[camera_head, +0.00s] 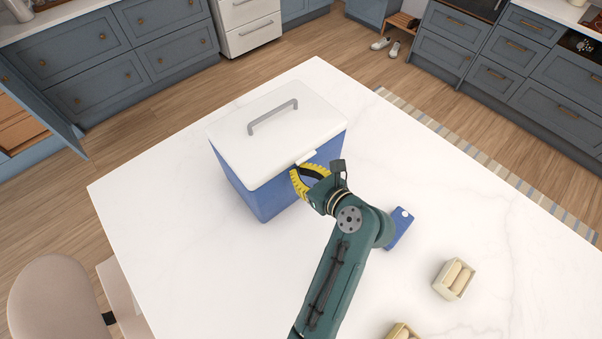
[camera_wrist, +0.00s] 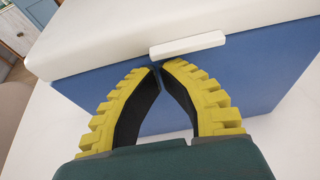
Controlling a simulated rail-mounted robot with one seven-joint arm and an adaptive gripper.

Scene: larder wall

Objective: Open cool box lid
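The cool box (camera_head: 262,193) stands on the white island top, with a blue body and a white lid (camera_head: 235,150). The lid looks closed and has a grey handle (camera_head: 273,116) on top. A white tab (camera_wrist: 187,46) sticks out from the lid's front edge. My gripper (camera_head: 295,176), with yellow ridged fingers, is at the front of the box just below the tab. In the wrist view the fingertips (camera_wrist: 160,66) meet or nearly meet under the tab, with nothing seen between them. Whether they touch the tab or the box I cannot tell.
A blue flat item (camera_head: 401,226) with a white spot lies right of my arm. Two small cream boxes, one at the right (camera_head: 454,278) and one at the bottom edge (camera_head: 403,332), stand on the white island top (camera_head: 150,220). A chair (camera_head: 58,300) is at lower left.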

